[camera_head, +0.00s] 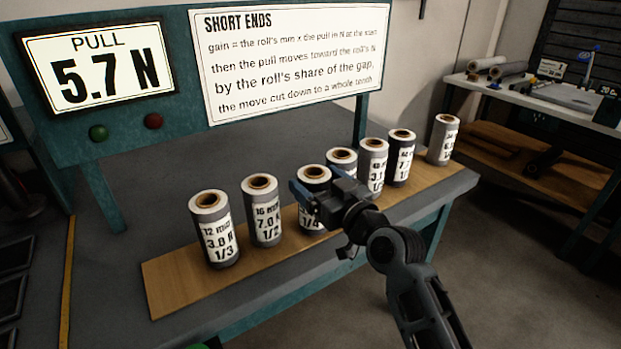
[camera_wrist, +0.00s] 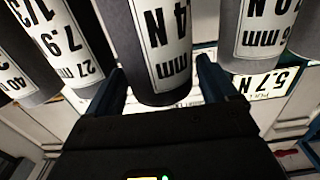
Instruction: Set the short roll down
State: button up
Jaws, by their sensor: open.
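A row of grey rolls with white labels and brown cores stands upright on a wooden board (camera_head: 178,283). My gripper (camera_head: 308,195) is at the third roll from the left (camera_head: 313,174), whose label ends in 1/4. In the wrist view, my open gripper (camera_wrist: 162,82) has one finger on each side of a roll (camera_wrist: 150,85) with "4 N" and "mm" on its label. Gaps show beside both fingers, so the roll is not clamped. In the head view that roll appears to stand on the board, its lower right partly hidden. I cannot tell which roll is the short one.
Left of it stand the 3.8 N roll (camera_head: 214,228) and the 7.0 N roll (camera_head: 262,211). Several more stand to the right, one (camera_head: 442,139) at the far end. Behind are a PULL display reading 5.7 N (camera_head: 100,66) and a SHORT ENDS sign (camera_head: 290,60). Grey bench behind the row is clear.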

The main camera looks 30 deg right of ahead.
jog(key=s+b, duration=0.1)
jog(key=s, duration=0.8)
jog(key=shift+b, duration=0.35)
jog(key=s+a+f+m+g+h, duration=0.1)
jog(key=s+a+f, duration=0.3)
jog(key=s, duration=0.5)
jog(key=s+a+f+m+g+h, duration=0.1)
jog(key=s+a+f, duration=0.1)
jog(key=s+f, duration=0.5)
jog(key=s+a+r+n+y, duration=0.1)
jog(key=s+r, duration=0.1)
jog(key=s, duration=0.8)
jog(key=s+a+r+n+g+y, duration=0.1)
jog(key=s+a+r, duration=0.1)
jog(key=s, duration=0.8)
jog(key=shift+a+r, duration=0.25)
jog(key=shift+r, duration=0.3)
